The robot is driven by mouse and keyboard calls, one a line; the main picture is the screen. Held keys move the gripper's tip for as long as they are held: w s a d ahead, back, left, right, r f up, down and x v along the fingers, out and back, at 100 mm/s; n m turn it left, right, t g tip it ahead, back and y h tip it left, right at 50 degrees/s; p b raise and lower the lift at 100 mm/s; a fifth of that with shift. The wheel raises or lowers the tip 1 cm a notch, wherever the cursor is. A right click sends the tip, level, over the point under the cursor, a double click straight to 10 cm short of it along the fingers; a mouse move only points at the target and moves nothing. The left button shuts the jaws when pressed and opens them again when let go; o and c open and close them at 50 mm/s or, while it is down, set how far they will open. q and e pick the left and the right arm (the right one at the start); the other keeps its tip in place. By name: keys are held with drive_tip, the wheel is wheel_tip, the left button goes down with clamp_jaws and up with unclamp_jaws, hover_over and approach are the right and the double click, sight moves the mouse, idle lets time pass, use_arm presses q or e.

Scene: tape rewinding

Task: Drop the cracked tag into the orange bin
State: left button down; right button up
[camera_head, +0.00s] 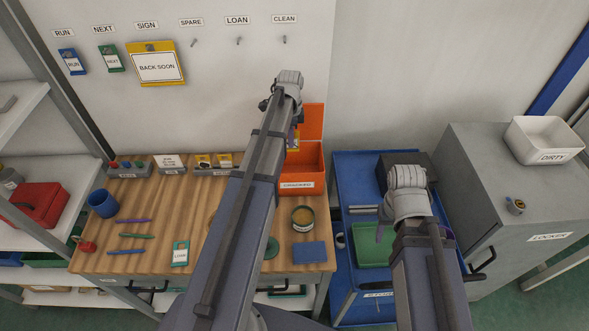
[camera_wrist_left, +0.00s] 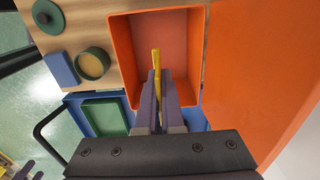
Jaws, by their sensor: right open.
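My left gripper (camera_head: 293,136) is over the orange bin (camera_head: 318,181) at the back of the wooden bench. In the left wrist view, its fingers (camera_wrist_left: 159,85) are close together on a thin yellow tag (camera_wrist_left: 156,58), seen edge-on. The tag hangs over the open bin (camera_wrist_left: 122,50); a small yellow part (camera_head: 293,146) shows in the head view. No crack can be made out. The bin floor looks empty where visible. My right gripper (camera_head: 414,236) is open over the blue cart, partly hidden by its own arm.
The bin's tall orange back panel (camera_head: 313,119) stands behind the gripper. A round tin (camera_head: 303,218) and a blue pad (camera_head: 309,252) lie in front of the bin. A green loan tag (camera_head: 180,253) lies on the bench. A green tray (camera_head: 372,253) sits on the blue cart (camera_head: 352,169).

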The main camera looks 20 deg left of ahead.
sight(291, 150)
use_arm(q)
drive_tip(key=shift+f+b, duration=2.95)
drive_tip(key=shift+f, duration=0.05)
drive_tip(key=c, duration=1)
unclamp_jaws()
drive_tip(key=shift+r, duration=0.1)
wheel_tip(291, 150, up, 8)
drive_tip(key=p, duration=0.8)
